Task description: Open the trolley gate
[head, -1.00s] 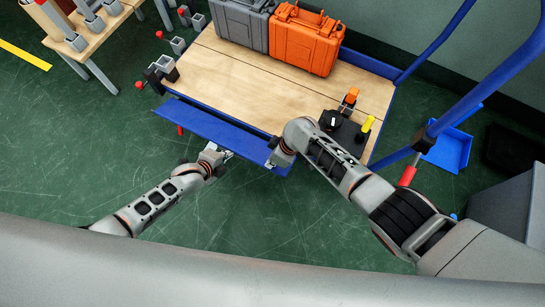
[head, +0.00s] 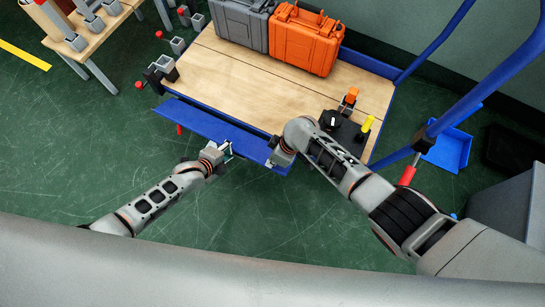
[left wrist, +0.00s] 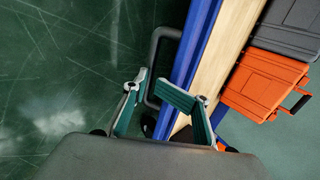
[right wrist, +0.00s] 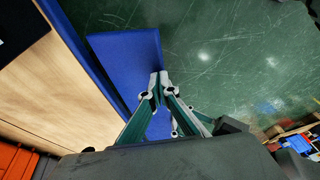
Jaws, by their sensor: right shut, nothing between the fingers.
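The trolley has a wooden deck (head: 235,75) and a blue frame. Its gate is a long blue panel (head: 205,122) along the near side, tilted away from the deck edge; it also shows in the right wrist view (right wrist: 125,60). My left gripper (head: 228,149) is close to the gate's near side. In the left wrist view (left wrist: 160,90) its fingers are apart, with a dark looped handle (left wrist: 152,65) just beyond them; I cannot tell whether they touch it. My right gripper (right wrist: 159,78) is shut and empty, its tips over the blue panel. In the head view my right wrist partly hides it.
A grey case and an orange case (head: 304,38) stand at the deck's back. Blue push rails (head: 480,85) rise at right.

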